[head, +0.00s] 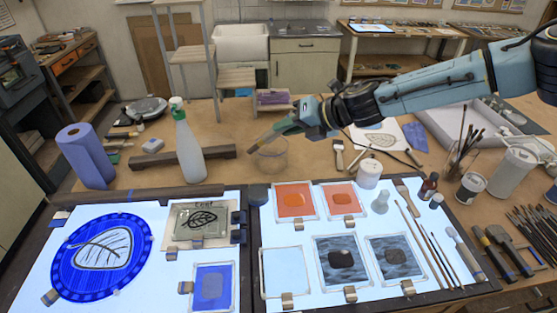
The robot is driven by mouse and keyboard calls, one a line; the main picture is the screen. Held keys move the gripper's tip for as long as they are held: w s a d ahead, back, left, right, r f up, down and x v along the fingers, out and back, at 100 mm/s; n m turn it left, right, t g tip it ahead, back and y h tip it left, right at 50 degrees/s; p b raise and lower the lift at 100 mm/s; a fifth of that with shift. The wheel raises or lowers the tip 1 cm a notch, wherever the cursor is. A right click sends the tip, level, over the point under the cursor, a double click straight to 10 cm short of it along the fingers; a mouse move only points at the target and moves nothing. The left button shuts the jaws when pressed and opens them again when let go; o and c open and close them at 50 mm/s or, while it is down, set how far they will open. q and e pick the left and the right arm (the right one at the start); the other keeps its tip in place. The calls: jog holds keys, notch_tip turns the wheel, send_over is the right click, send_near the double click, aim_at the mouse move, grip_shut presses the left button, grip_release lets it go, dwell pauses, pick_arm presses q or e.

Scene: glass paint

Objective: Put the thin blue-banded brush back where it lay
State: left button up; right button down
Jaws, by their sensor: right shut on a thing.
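My right gripper (293,122) comes in from the right and hangs above the brown table, beyond the light panel. It is shut on a thin brush (262,140), which slants down to the left with its end over a clear glass bowl (272,162). The brush's band is too small to make out, and its upper part is hidden by the gripper. Several thin brushes (425,243) lie side by side on the right of the lit panel (430,217). My left gripper is not in view.
Colour tiles (296,201) and a white pot (369,174) stand on the panel. A spray bottle (187,143) stands left of the bowl. Loose brushes lie around a paper with a leaf drawing (377,139). A jar of brushes (462,158) and dark-handled tools (500,250) are at the right.

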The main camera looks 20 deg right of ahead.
jog(key=m+y, duration=0.1)
jog(key=m, duration=1.1)
jog(key=m+t, duration=0.1)
jog(key=m, duration=1.2)
jog(key=shift+y, duration=0.4)
